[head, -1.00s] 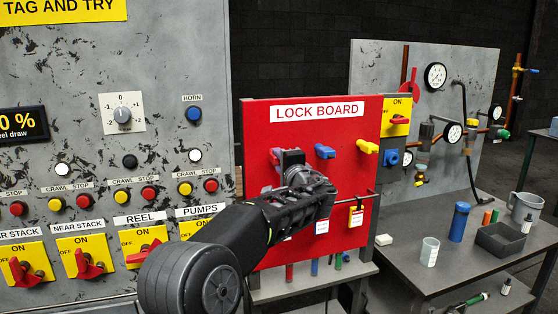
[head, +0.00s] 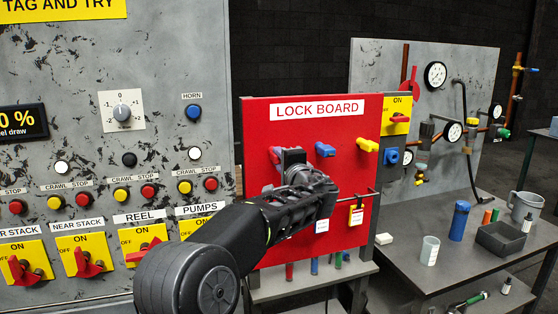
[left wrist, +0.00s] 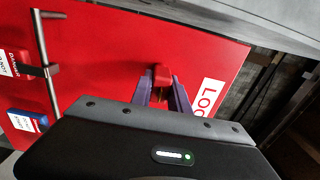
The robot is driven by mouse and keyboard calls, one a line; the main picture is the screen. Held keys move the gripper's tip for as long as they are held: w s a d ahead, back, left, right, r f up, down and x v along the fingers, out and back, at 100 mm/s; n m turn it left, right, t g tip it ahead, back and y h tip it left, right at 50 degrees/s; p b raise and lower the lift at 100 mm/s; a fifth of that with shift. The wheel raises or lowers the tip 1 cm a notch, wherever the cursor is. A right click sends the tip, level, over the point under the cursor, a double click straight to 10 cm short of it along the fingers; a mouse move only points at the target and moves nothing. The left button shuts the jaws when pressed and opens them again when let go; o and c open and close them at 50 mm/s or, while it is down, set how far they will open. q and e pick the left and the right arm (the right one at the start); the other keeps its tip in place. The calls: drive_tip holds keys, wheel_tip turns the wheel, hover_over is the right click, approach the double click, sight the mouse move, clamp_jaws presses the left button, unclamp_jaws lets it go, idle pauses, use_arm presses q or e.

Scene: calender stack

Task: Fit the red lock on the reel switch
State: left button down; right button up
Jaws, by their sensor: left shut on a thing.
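The red lock (left wrist: 162,76) sits between the two fingers of my left gripper (left wrist: 163,94) in the left wrist view, against the red lock board. In the head view my left gripper (head: 288,158) is at the upper left of the board, shut on the lock, and only a bit of red (head: 274,155) shows beside it. Whether the lock still hangs on its peg cannot be told. The reel switch (head: 146,250) is a red handle on a yellow plate under the REEL label, to the left of my arm, its lower part partly covered by the arm. My right gripper is out of view.
The lock board (head: 345,145) also holds a blue lock (head: 324,149) and a yellow lock (head: 367,145), with tags on a rod (head: 362,198) below. The PUMPS switch is largely behind my arm. A grey table (head: 410,262) with cups stands at right.

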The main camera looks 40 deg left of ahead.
use_arm(q)
drive_tip(key=shift+b+v, duration=1.4)
drive_tip(key=shift+v, duration=0.55)
